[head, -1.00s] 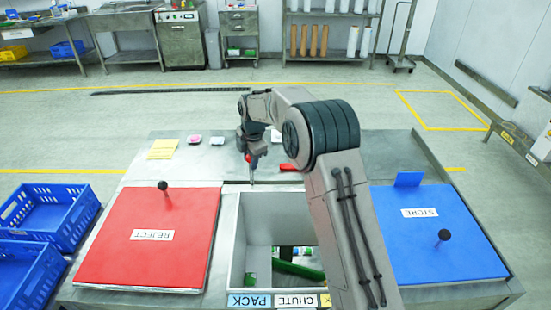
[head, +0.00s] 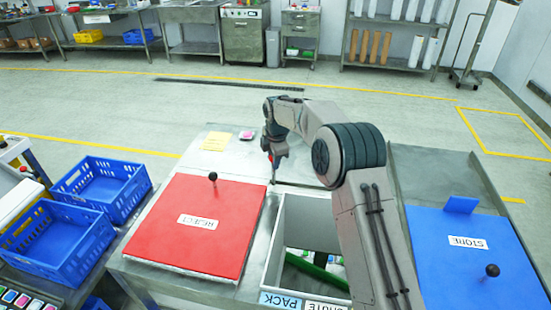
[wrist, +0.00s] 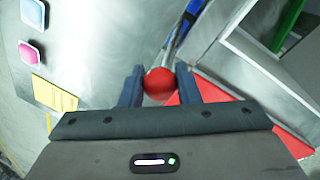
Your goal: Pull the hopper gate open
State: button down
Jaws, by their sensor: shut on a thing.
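A red ball knob (wrist: 159,84) sits between the two fingers of my gripper (wrist: 160,78) in the wrist view, and the gripper is shut on it. A metal rod (wrist: 176,42) runs away from the knob. In the head view my gripper (head: 274,163) is at the far left corner of the open chute box (head: 283,222), close to the red panel's far right corner. Inside the box a green piece (head: 312,268) shows, partly hidden by my arm. I cannot clearly tell the gate plate itself.
A red REJECT panel (head: 195,235) with a black knob lies left of the chute. A blue STORE panel (head: 465,255) lies right. Blue crates (head: 105,190) stand at the left. A yellow note (head: 215,141) and small pads lie on the metal top behind.

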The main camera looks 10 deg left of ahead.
jog(key=c, duration=1.2)
grip_release()
jog(key=shift+a+r, duration=0.1)
jog(key=shift+a, duration=0.25)
jog(key=shift+o, duration=0.4)
jog(key=shift+a, duration=0.15)
jog(key=shift+d, duration=0.35)
jog(key=shift+r, duration=0.3)
notch_tip(320, 180, up, 13)
jog(key=s+d+b, duration=0.1)
jog(key=s, duration=0.1)
jog(key=shift+s+b, duration=0.2)
jog(key=shift+b, duration=0.2)
jog(key=shift+f, duration=0.1)
